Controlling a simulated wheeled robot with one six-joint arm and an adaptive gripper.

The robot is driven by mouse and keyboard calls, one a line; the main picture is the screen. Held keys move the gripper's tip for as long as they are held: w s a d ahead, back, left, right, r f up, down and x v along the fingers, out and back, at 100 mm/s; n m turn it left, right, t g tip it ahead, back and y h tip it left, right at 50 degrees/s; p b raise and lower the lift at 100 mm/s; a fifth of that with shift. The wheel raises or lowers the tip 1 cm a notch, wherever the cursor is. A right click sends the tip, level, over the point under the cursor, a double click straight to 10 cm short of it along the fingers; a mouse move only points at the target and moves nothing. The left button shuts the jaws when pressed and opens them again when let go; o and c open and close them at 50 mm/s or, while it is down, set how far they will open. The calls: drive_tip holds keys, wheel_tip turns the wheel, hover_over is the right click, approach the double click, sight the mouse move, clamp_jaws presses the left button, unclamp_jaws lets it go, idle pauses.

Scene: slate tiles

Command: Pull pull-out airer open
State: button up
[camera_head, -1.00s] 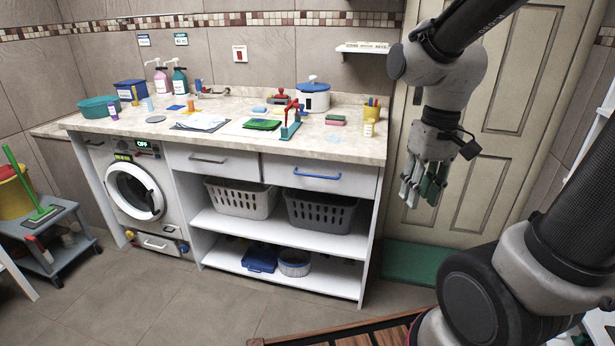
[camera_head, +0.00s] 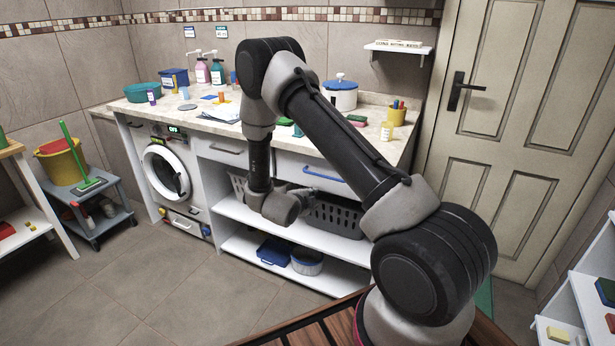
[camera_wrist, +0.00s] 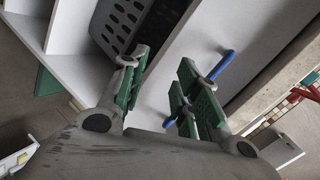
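A drawer-like white front with a blue bar handle (camera_head: 325,178) sits under the worktop, right of a similar front with a grey handle (camera_head: 226,149). It looks shut. I cannot tell for certain that it is the pull-out airer. In the wrist view the blue handle (camera_wrist: 223,66) runs diagonally behind my gripper's right-hand finger. My gripper (camera_wrist: 163,72) is open, its green-padded fingers apart with nothing between them. The handle is not between the pads, and contact cannot be told. In the head view, my forearm and wrist hide part of the fronts, and the fingers are hard to make out.
Grey laundry baskets (camera_head: 335,217) stand on the shelf (camera_head: 285,228) below the fronts. The worktop (camera_head: 405,130) above holds a white pot (camera_head: 341,96) and a yellow cup (camera_head: 397,116). A washing machine (camera_head: 166,172) is to the left. Tiled floor (camera_head: 190,280) in front is clear.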

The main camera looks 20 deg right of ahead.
sight(325, 177)
wheel_tip(325, 177, up, 6)
drive_tip(key=d+m+t+h, duration=0.1)
drive_tip(key=d+m+h, duration=0.1)
drive_tip(key=m+h, duration=0.15)
drive_tip(key=shift+m+y, duration=0.25)
drive_tip(key=shift+m, duration=0.1)
drive_tip(key=x, duration=0.8)
drive_tip(key=shift+s+f, duration=0.1)
drive_tip(key=shift+s, duration=0.05)
clamp_jaws()
